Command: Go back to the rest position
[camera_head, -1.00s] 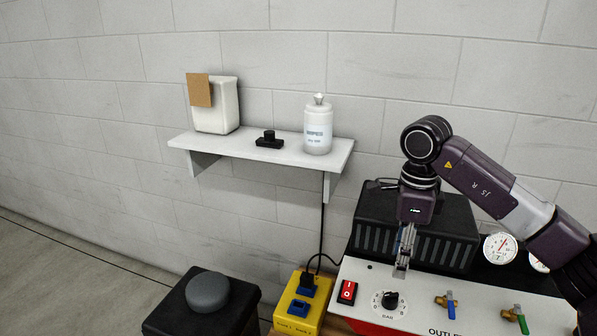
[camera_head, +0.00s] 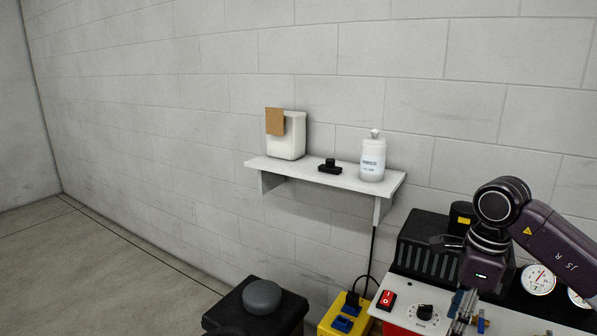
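My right gripper (camera_head: 467,322) hangs at the lower right over the front panel of the red and white machine (camera_head: 402,313). Its fingers point down, close to the dial (camera_head: 425,312) and a blue-handled valve that it partly covers. Nothing shows between the fingers, but the tips are small and near the bottom edge, so I cannot tell how far apart they are. My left gripper is not in view.
A wall shelf (camera_head: 325,182) holds a white container (camera_head: 287,140), a small black object (camera_head: 330,166) and a wipes bottle (camera_head: 373,160). A black stand (camera_head: 222,318) with a grey knob and a yellow socket box (camera_head: 340,318) stand below. The floor at left is clear.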

